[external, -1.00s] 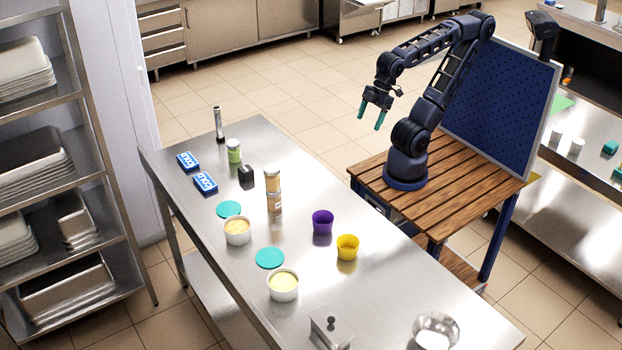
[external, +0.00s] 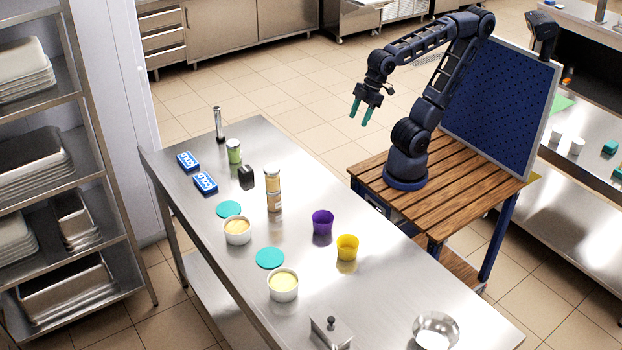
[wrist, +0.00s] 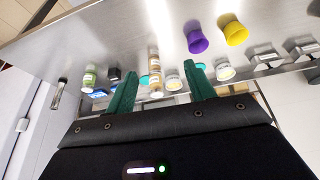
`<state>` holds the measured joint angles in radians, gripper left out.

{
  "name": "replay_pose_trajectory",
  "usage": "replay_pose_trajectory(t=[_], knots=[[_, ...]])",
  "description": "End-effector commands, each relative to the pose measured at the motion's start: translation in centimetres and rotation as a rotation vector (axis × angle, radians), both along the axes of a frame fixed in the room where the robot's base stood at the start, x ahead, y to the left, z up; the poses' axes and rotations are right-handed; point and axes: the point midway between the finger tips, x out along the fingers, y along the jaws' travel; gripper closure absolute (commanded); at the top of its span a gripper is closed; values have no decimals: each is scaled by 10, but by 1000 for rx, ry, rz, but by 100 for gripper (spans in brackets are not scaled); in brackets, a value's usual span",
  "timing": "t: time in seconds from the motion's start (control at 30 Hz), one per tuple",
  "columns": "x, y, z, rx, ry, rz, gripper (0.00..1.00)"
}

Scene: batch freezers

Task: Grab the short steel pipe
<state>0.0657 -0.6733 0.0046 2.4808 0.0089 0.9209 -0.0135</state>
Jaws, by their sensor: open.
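The short steel pipe (external: 219,122) stands upright near the far left corner of the steel table (external: 300,270). In the wrist view the pipe (wrist: 59,93) is at the left, outside my fingers. My gripper (external: 361,112) is open and empty, with green fingers pointing down. It is in the air beyond the right edge of the table, well to the right of the pipe. The fingers (wrist: 162,72) also show in the wrist view.
White tubs (external: 237,231), a purple cup (external: 322,222) and a yellow cup (external: 347,247) are closer. The table's far right is clear.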

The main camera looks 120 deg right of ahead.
Motion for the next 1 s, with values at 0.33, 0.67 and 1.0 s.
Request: replay_pose_trajectory(t=[0.33,0.67,1.0], knots=[[98,-69,22,0,-27,-150,46],[179,-164,22,-6,-58,-291,46],[239,-291,-1,-19,-89,-437,46]])
